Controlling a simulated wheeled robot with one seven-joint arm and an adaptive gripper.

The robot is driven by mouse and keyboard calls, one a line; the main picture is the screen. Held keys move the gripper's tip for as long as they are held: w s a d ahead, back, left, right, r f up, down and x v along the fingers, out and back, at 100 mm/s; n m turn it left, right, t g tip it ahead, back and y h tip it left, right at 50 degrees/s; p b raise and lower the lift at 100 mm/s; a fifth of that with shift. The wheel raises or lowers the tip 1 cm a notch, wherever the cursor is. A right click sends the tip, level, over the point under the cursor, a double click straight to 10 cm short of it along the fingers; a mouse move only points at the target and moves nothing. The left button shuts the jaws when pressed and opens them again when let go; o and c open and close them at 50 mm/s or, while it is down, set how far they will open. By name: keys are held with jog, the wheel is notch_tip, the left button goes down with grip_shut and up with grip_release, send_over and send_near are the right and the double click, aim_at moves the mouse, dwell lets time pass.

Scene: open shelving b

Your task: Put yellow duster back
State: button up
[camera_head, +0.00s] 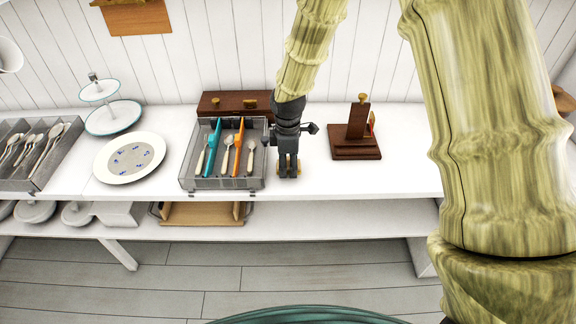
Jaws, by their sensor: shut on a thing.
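My gripper (289,173) is dark grey and points down over the white table top, just right of the grey cutlery tray. It is shut on a small yellow thing, the yellow duster (299,168). Only slim yellow edges show beside the fingertips; most of it is hidden behind the fingers. I cannot tell whether it touches the table top.
The cutlery tray (188,176) holds several utensils. A dark wooden box (232,99) stands behind it. A brown wooden stand (355,145) is to the right. A patterned plate (110,174) and a tiered stand (113,117) are left. Bare table (395,180) lies front right.

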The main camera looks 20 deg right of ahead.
aim_at(288, 158)
jog(key=shift+f, duration=0.75)
jog(key=shift+f, duration=0.1)
jog(key=o, duration=1.1)
notch_tip(288, 158, up, 12)
jog(key=shift+s+r+b, duration=0.1)
jog(key=shift+s+b, duration=0.05)
jog(key=shift+b, duration=0.6)
